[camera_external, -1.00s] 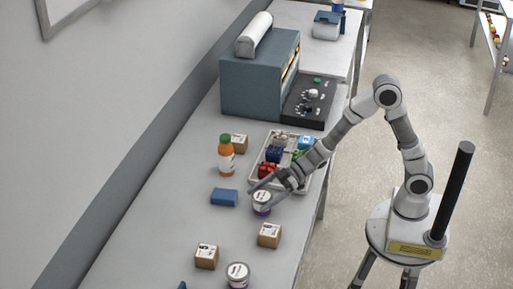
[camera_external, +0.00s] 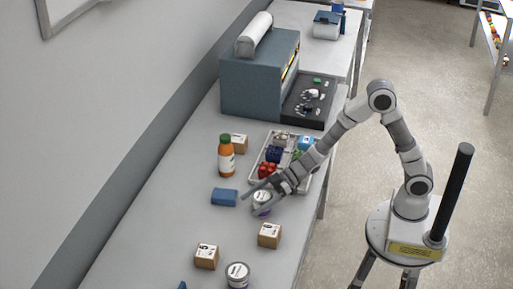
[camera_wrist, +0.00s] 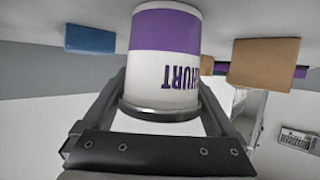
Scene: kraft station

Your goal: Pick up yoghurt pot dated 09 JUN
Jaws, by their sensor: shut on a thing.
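A white yoghurt pot with a purple band (camera_wrist: 166,62) fills the middle of the wrist view. It appears upside down there, with part of its lettering showing. My gripper (camera_wrist: 165,85) has one finger on each side of it and is shut on it. In the outside view my gripper (camera_external: 254,199) reaches over the table around the same pot (camera_external: 263,197). I cannot tell whether the pot is clear of the table. A second, similar pot (camera_external: 238,274) stands nearer the front edge of the picture. No date is legible on either pot.
Small cartons (camera_external: 269,235) (camera_external: 206,256) stand near the pots. A blue block (camera_external: 224,197) and an orange bottle (camera_external: 226,157) are to the left. A tray (camera_external: 309,184) of several items lies just behind my gripper. The grey table (camera_external: 165,225) is clear at left.

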